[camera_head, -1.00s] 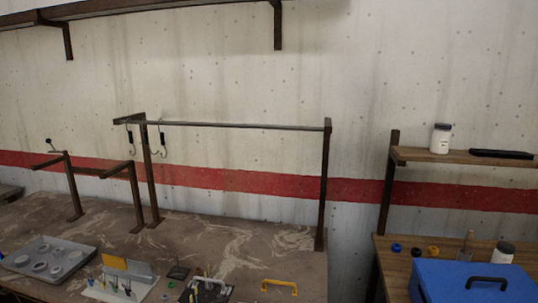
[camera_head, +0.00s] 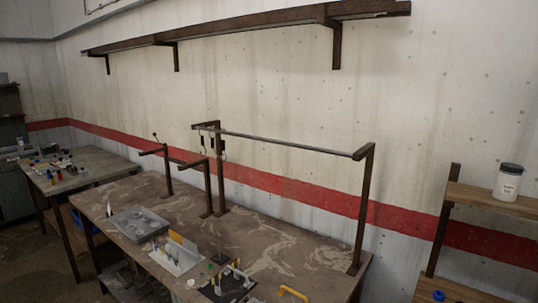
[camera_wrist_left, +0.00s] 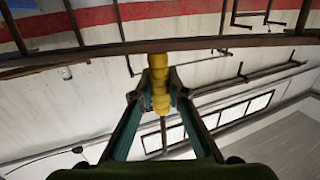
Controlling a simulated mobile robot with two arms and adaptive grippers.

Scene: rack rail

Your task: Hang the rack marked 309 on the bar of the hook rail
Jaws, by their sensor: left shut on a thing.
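The hook rail's long dark bar (camera_head: 290,142) runs between posts above the workbench in the head view. Dark-handled hooks (camera_head: 223,146) hang near its left end. My left gripper (camera_wrist_left: 160,88) is shut on a yellow ridged handle (camera_wrist_left: 158,70) in the left wrist view. Whatever is attached to this handle cannot be made out, and no 309 mark is readable. A pale rack (camera_head: 176,256) with a yellow plate, a dark rack (camera_head: 228,284) with a light handle and a yellow handle (camera_head: 292,293) show at the workbench's front. My right gripper is not in view.
A grey tray (camera_head: 138,224) with round items lies on the workbench (camera_head: 290,250). A lower frame with stub arms (camera_head: 190,162) stands left of the rail. A long shelf (camera_head: 250,28) hangs above. A white jar (camera_head: 508,182) stands on the right shelf.

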